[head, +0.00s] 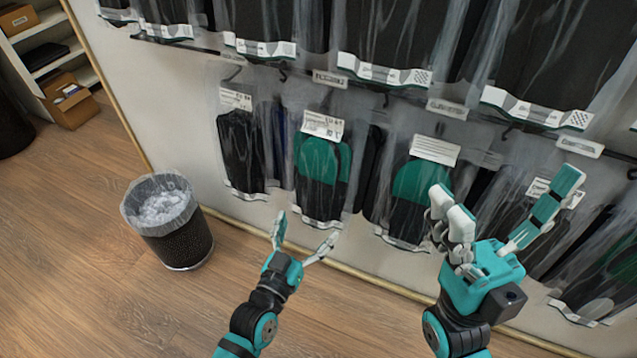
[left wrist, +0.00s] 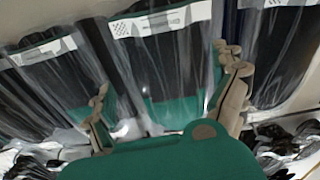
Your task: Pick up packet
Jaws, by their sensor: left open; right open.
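Several clear packets hang from hooks on the wall. One packet with a green and black insole (head: 321,165) hangs at the middle of the head view, just above and beyond my left gripper (head: 307,236). Another green and black packet (head: 419,190) hangs further right, and a black one (head: 240,145) hangs further left. My left gripper is open and empty, apart from the packets in the head view. In the left wrist view a packet (left wrist: 163,55) shows between and beyond the open fingers (left wrist: 165,100). My right gripper (head: 510,208) is open in front of the packets at the right, with nothing visible in it.
An upper row of packets (head: 385,40) hangs above. A wire waste bin (head: 185,246) with a clear liner stands on the wooden floor at the left. Shelves with a cardboard box (head: 72,105) are at the top left.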

